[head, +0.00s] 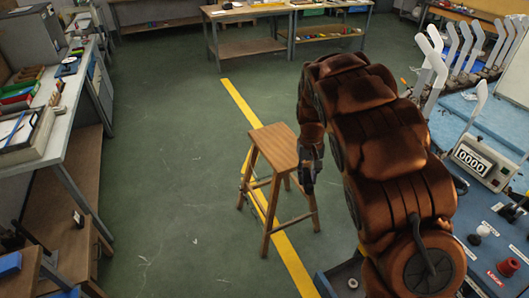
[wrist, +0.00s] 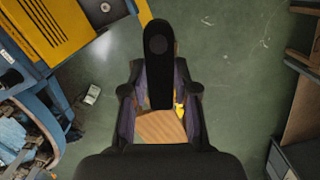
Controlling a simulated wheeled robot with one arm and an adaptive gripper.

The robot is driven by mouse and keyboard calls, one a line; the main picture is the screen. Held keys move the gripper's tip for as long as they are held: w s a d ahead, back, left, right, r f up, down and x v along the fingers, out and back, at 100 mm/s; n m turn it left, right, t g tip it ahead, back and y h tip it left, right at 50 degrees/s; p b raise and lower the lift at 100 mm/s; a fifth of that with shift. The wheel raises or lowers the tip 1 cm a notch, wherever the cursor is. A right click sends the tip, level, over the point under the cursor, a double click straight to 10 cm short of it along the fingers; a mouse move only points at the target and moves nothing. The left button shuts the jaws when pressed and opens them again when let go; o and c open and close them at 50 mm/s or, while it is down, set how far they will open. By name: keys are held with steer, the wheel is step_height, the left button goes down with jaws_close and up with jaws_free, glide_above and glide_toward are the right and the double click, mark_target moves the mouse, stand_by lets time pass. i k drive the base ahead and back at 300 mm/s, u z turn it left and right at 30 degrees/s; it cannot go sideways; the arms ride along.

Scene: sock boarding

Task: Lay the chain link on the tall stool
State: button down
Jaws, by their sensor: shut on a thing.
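The tall stool (head: 273,145) is wooden, with a flat seat, and stands upright on the green floor left of my arm in the head view. Part of its seat (wrist: 160,126) shows between my fingers in the wrist view. My gripper (head: 308,180) hangs at the right edge of the seat in the head view. In the wrist view my gripper (wrist: 160,85) is shut on a long black piece with a rounded end and a round spot, which looks like the chain link (wrist: 159,48). In the head view I cannot make out the link. The seat looks bare.
A workbench (head: 72,95) with trays and folders stands at the left. A blue machine (head: 490,215) with white sock forms (head: 436,60) and a counter display stands at the right. A far bench (head: 250,45) is at the back. A yellow floor line (head: 237,98) runs beneath the stool.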

mark_target(284, 148)
steer(key=u, duration=0.35)
steer(key=k, duration=0.4)
steer(key=u, duration=0.15)
steer(key=i, duration=2.05)
steer(key=u, duration=0.35)
